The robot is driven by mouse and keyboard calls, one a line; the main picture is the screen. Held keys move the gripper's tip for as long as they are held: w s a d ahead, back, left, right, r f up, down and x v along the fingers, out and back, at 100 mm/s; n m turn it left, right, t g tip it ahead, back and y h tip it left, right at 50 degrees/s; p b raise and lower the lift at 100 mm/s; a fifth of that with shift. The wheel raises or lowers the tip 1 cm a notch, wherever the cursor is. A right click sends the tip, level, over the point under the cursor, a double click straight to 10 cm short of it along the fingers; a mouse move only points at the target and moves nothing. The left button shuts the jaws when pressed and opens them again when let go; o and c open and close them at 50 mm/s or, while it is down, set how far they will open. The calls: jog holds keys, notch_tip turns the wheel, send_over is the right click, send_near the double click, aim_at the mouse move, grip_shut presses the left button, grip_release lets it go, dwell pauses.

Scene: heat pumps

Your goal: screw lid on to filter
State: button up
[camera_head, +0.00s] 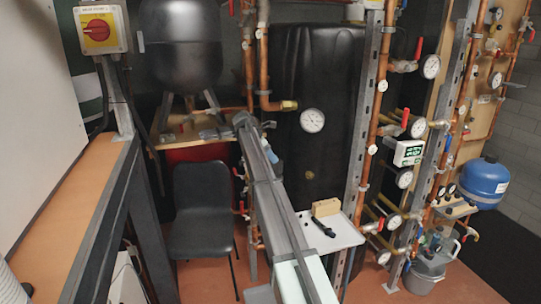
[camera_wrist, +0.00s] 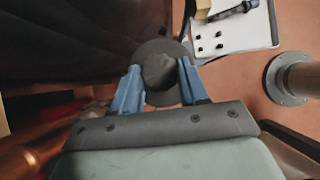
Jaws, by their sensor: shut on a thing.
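In the wrist view, my gripper (camera_wrist: 159,68) has its blue fingers closed on the raised middle of a dark grey round lid (camera_wrist: 160,97). The lid's wider rim shows around and beyond the fingertips. In the head view, a small light blue part of my gripper (camera_head: 271,156) shows beside the end of my arm, in front of the black tank. The lid is not clear in that view. I cannot pick out the filter for certain in either view, nor tell whether the lid touches anything.
A white tray (camera_head: 347,236) bears a wooden block (camera_head: 326,207) and a black tool (camera_head: 321,227). The tray also shows in the wrist view (camera_wrist: 252,38). The black tank (camera_head: 325,150) and copper pipes with gauges (camera_head: 374,110) stand close by. A chair (camera_head: 204,215) stands left.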

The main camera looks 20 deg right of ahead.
jog(key=shift+f, duration=1.35)
dwell(1.9)
jog(key=shift+w+m+g, duration=0.3)
jog(key=shift+m+g, duration=0.2)
jog(key=shift+m, duration=0.4)
jog(key=shift+s+m+g, duration=0.1)
jog(key=shift+m+g, duration=0.5)
jog(key=shift+m, duration=0.2)
jog(key=shift+w+d+r+m+g, duration=0.1)
jog(key=shift+w+d+m+g, duration=0.15)
jog(key=shift+m, duration=0.35)
jog(key=shift+s+a+m+g+y, duration=0.1)
jog(key=shift+m+g+y, duration=0.5)
jog(key=shift+m, duration=0.6)
